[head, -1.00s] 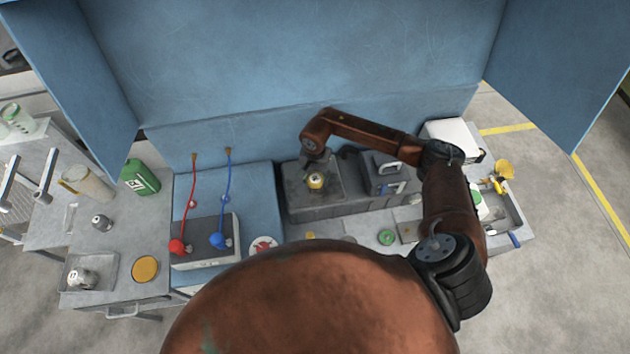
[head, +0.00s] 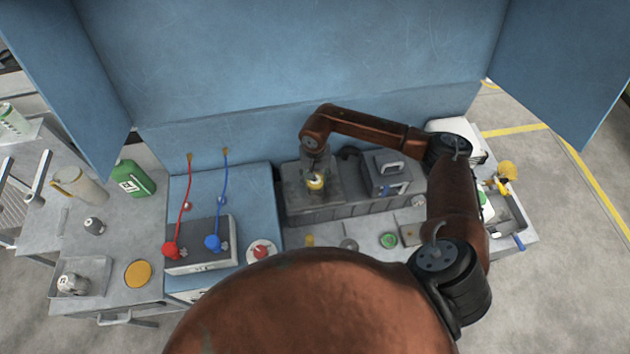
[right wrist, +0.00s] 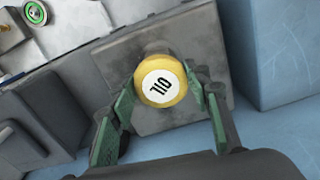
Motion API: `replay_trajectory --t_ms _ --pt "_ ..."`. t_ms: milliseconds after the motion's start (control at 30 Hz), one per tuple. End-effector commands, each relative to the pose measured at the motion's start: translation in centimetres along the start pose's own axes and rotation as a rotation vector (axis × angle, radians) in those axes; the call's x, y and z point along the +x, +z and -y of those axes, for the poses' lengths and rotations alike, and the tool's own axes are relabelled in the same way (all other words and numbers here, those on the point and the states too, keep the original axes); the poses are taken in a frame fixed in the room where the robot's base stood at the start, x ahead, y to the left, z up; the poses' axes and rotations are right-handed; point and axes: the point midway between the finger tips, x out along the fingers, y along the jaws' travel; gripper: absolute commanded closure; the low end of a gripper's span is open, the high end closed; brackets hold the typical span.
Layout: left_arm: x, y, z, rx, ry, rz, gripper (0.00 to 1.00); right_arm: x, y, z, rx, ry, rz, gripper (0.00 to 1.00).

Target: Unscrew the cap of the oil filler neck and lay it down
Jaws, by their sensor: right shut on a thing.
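The oil filler cap is yellow with a white face marked OIL and shows in the head view (head: 316,182) and large in the right wrist view (right wrist: 162,82). It sits over the flat grey top of the dark block (head: 332,192). My right gripper (head: 316,170) comes down on it from above. In the right wrist view its two green-padded fingers (right wrist: 160,92) stand on either side of the cap and are shut on it. My left gripper is not in view.
A green round cap (head: 388,240) lies on the bench in front. Red and blue hoses (head: 184,212) hang at left. A yellow disc (head: 138,273) and green canister (head: 134,178) stand farther left.

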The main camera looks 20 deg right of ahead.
Motion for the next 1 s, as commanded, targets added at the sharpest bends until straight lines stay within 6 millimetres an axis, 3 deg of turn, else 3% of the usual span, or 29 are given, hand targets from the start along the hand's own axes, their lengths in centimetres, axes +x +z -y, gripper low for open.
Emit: replay_trajectory --t_ms 433,1000 --pt "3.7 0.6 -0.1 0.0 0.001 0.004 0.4 0.5 0.2 0.1 -0.275 -0.002 0.004 0.79" --pt "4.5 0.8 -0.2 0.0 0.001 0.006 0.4 0.4 0.3 0.1 -0.363 -0.004 0.005 0.79"
